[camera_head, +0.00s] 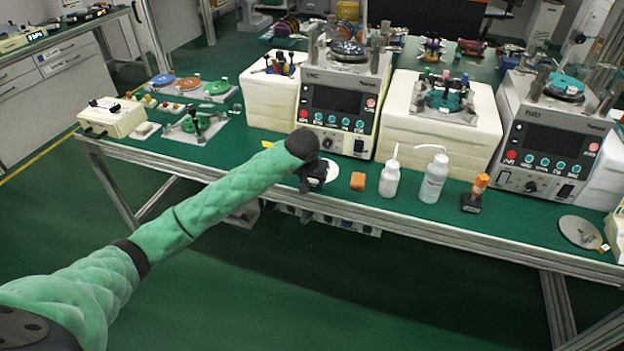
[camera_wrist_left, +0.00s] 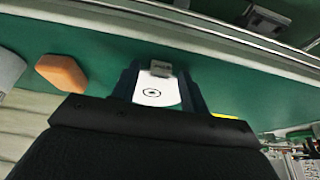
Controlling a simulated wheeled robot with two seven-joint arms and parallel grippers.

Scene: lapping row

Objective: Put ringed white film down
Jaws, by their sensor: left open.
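The ringed white film (camera_wrist_left: 157,92) shows in the left wrist view as a white piece with a small dark ring mark. It lies on the green table top, between the two fingers of my left gripper (camera_wrist_left: 160,88). A small grey piece (camera_wrist_left: 161,69) is at its far end. In the head view, my left gripper (camera_head: 314,178) is low at the front of the table, and part of the white film (camera_head: 332,170) shows beside it. The fingers are apart and open; I cannot tell whether they touch the film. My right gripper is not in view.
An orange block (camera_head: 358,181) lies just right of the gripper, then two white bottles (camera_head: 390,179) (camera_head: 433,178). A lapping machine (camera_head: 342,104) stands behind. The table's front edge (camera_head: 270,193) is close.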

